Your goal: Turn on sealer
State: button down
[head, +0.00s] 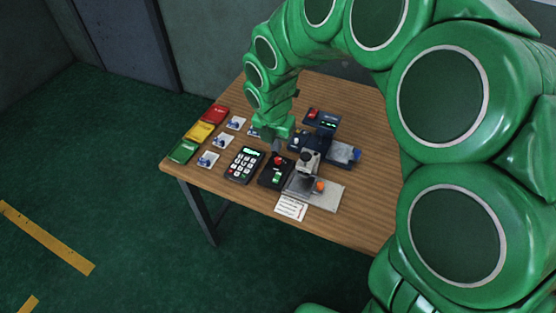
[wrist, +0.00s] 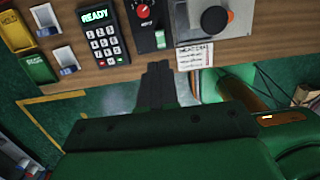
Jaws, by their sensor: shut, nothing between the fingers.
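A black control box (head: 265,174) with a red knob and a green switch stands on the wooden table; no readable label names it the sealer. In the wrist view the same box (wrist: 143,34) shows its red knob (wrist: 144,12) and green switch (wrist: 160,39). Beside it on the right is a metal press-like unit (head: 308,162) on a pale plate, with an orange knob (head: 319,186). My gripper (head: 276,149) is above the back of the box, pointing down. In the wrist view my gripper's fingers (wrist: 160,67) are together and empty, and appear just below the green switch.
A keypad (head: 244,165) reading READY stands left of the box. Red, yellow and green trays (head: 184,151) and several small cards (head: 208,159) lie farther left. A dark device (head: 322,120) is behind, and a printed note (head: 291,207) lies at the front edge.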

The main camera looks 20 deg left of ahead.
aim_at(279, 173)
jog(key=f, duration=0.4)
jog(key=w+f, duration=0.1)
jog(key=f, duration=0.4)
jog(key=w+f, duration=0.1)
jog(key=f, duration=0.3)
jog(key=shift+f, duration=0.3)
